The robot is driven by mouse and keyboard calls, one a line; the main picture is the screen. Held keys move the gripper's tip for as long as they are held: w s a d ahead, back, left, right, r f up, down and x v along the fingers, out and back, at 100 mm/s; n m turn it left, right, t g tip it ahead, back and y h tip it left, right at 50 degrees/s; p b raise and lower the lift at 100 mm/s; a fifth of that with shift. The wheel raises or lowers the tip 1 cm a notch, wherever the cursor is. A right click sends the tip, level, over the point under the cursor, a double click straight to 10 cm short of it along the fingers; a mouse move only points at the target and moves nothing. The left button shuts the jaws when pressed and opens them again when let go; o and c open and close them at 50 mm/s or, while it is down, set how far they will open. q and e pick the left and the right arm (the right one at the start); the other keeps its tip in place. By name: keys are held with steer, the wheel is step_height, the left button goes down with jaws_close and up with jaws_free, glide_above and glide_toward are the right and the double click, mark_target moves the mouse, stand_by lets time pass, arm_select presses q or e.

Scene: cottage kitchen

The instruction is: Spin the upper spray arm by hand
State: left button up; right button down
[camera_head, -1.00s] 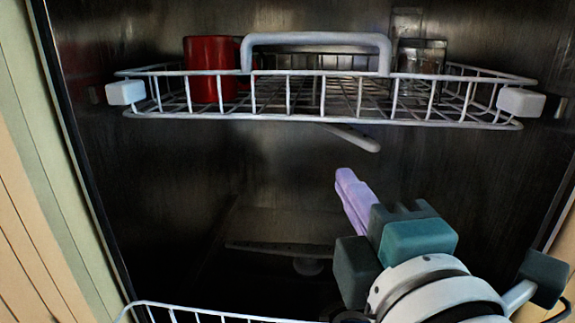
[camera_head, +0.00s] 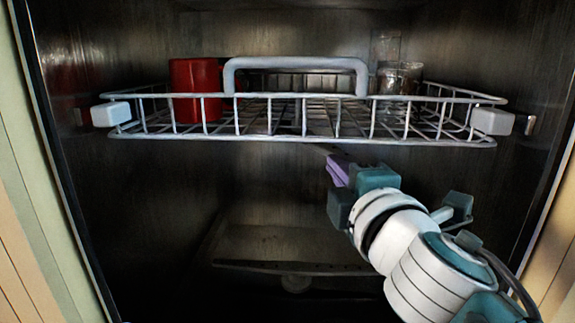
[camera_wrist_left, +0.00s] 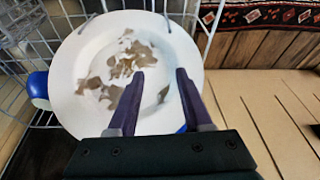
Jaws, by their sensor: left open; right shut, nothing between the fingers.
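The upper spray arm (camera_head: 325,149) hangs under the upper rack (camera_head: 300,138). Only a thin sliver of it shows; the rack's front edge and my right gripper hide the rest. My right gripper (camera_head: 337,170) is inside the dishwasher, just below the rack. Its purple fingers are shut with nothing between them, close to the spray arm; I cannot tell whether they touch it. My left gripper (camera_wrist_left: 155,95) shows only in the left wrist view. It is open and empty, with its fingers in front of a white plate with brown stains (camera_wrist_left: 85,50).
A red mug (camera_head: 195,90) and a clear glass (camera_head: 400,78) stand in the upper rack. A lower spray arm (camera_head: 290,268) lies near the tub floor. In the left wrist view, a blue object (camera_wrist_left: 38,90) is beside the plate, and a patterned rug (camera_wrist_left: 265,15) lies beyond.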

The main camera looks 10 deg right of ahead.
steer(key=shift+w, duration=0.1)
stand_by(0.3)
steer(key=w+d, duration=0.3)
steer(key=d, duration=0.6)
steer(key=shift+d, duration=0.25)
steer(key=shift+s+r, duration=0.1)
stand_by(0.5)
